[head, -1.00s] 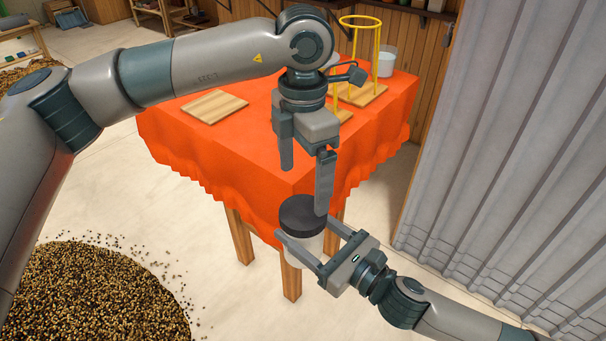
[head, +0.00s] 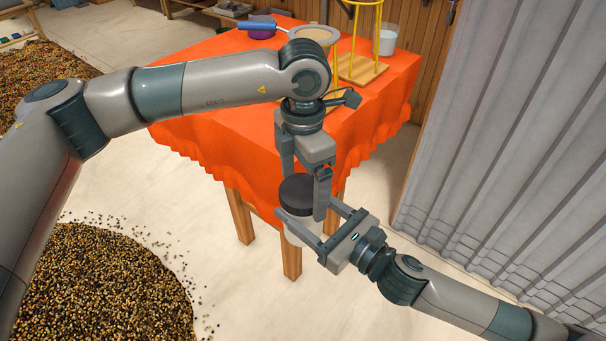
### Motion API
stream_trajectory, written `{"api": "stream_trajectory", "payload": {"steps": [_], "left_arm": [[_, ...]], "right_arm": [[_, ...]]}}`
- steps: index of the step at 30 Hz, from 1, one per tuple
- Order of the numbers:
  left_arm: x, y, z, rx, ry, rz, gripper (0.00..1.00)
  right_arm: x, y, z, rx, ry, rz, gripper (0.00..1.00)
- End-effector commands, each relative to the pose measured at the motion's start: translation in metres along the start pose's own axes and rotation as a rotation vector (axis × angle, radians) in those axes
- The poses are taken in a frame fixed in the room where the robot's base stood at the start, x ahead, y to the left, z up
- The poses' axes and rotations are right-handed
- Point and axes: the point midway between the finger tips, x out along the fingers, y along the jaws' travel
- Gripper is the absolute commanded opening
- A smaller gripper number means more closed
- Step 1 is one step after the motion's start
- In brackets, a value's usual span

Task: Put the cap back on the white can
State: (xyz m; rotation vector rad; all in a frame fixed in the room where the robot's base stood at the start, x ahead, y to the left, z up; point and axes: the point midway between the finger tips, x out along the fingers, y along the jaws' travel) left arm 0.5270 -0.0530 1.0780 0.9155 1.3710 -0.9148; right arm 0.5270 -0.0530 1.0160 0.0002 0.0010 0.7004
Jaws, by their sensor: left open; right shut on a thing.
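The white can (head: 303,233) is held upright in the air by my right gripper (head: 323,228), just in front of the table's near corner. The dark, round cap (head: 298,190) sits at the top of the can; I cannot tell whether it is fully seated. My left gripper (head: 304,190) points down over the cap and is open. One finger reaches down behind the cap and the other hangs at its right side. I cannot tell whether either finger touches the cap. The can is partly hidden by the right gripper's fingers.
The table with an orange cloth (head: 215,120) stands behind. On it are yellow wire stands (head: 358,45), a whitish cup (head: 386,42), a round tan-topped vessel (head: 316,36), a purple bowl (head: 262,32) and a blue-handled tool (head: 265,26). A bean heap (head: 100,285) lies left; a grey curtain (head: 510,120) hangs right.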

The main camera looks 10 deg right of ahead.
Motion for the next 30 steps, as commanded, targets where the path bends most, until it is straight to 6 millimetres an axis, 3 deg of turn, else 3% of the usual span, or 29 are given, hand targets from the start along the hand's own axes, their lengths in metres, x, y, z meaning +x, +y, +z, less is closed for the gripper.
{"api": "stream_trajectory", "payload": {"steps": [8, 9, 14, 21, 22, 24, 30], "left_arm": [[0.0016, 0.0000, 0.0000, 0.000, 0.000, 0.000, 0.90], [0.0015, 0.0000, 0.0000, 0.000, 0.000, 0.000, 0.87], [0.0014, 0.0002, -0.0001, 0.000, 0.000, 0.000, 0.49], [0.0013, 0.0005, -0.0001, -0.001, 0.000, 0.001, 0.48], [0.0013, 0.0006, -0.0001, -0.001, 0.000, 0.001, 0.77], [0.0012, 0.0005, -0.0001, -0.001, 0.000, 0.001, 0.94], [0.0013, 0.0003, -0.0001, 0.000, 0.000, 0.000, 0.96]], "right_arm": [[0.0001, 0.0001, 0.0012, -0.001, -0.002, 0.001, 0.00], [0.0001, 0.0001, 0.0012, -0.001, -0.002, 0.001, 0.00], [0.0001, 0.0001, 0.0012, -0.001, -0.002, 0.001, 0.00], [0.0000, 0.0002, 0.0011, -0.001, -0.002, 0.001, 0.00], [0.0000, 0.0002, 0.0011, -0.001, -0.002, 0.001, 0.00], [0.0000, 0.0002, 0.0011, -0.001, -0.002, 0.001, 0.00], [0.0000, 0.0002, 0.0011, -0.001, -0.002, 0.001, 0.00]]}}
